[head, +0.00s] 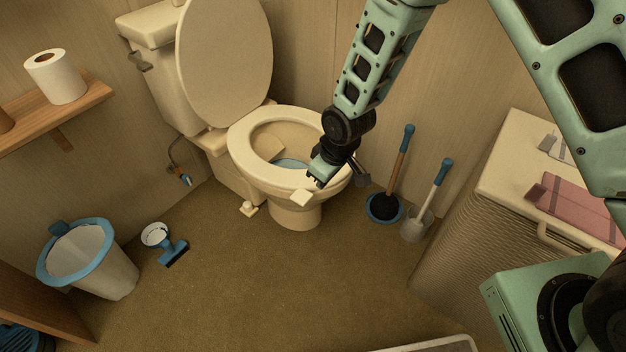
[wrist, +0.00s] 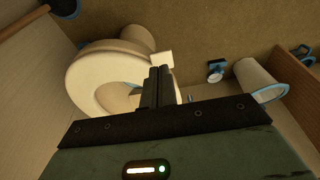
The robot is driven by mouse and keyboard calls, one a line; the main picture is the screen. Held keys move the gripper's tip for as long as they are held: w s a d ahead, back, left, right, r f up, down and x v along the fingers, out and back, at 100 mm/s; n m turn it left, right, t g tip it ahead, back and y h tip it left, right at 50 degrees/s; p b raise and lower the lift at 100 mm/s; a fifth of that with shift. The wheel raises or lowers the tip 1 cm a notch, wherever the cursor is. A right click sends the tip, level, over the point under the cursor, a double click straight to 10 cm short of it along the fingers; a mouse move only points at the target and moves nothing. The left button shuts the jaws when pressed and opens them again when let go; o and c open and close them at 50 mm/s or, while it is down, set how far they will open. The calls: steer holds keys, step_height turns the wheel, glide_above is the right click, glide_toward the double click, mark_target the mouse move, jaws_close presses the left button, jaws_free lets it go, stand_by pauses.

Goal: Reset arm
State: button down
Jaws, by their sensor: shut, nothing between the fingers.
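My gripper (head: 314,186) is over the front right rim of the toilet (head: 240,147) in the head view, with my arm reaching down from the top. In the wrist view the two dark fingers of my gripper (wrist: 158,88) are together with nothing between them. The toilet bowl (wrist: 90,75) lies just beyond and left of the fingers there. The lid stands raised and the bowl is open. A small pale block-like piece (head: 302,198) shows at the front rim by my gripper; I cannot tell if they touch.
A plunger (head: 385,207) and a toilet brush (head: 416,225) stand right of the toilet. A cabinet (head: 465,205) fills the right side. A blue-rimmed bin (head: 108,268) and a blue-and-white item (head: 165,243) are at left. A shelf (head: 85,106) holds a paper roll (head: 57,77). The middle floor is clear.

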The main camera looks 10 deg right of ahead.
steer(key=shift+s+d+r, duration=0.3)
steer(key=shift+r, duration=0.2)
steer(key=shift+s+d+r, duration=0.3)
steer(key=shift+r, duration=0.2)
steer(key=s+r, duration=1)
steer(key=r, duration=0.5)
steer(key=s+d+r+m+g+h+p, duration=0.1)
steer(key=s+d+r, duration=0.1)
steer(key=s+r, duration=0.4)
steer(key=s+d+r+g+p, duration=0.1)
steer(key=s+d+r, duration=0.15)
steer(key=s, duration=0.55)
step_height(320, 180, up, 22)
steer(key=p, duration=2.1)
steer(key=shift+a+r, duration=0.2)
steer(key=shift+a, duration=0.2)
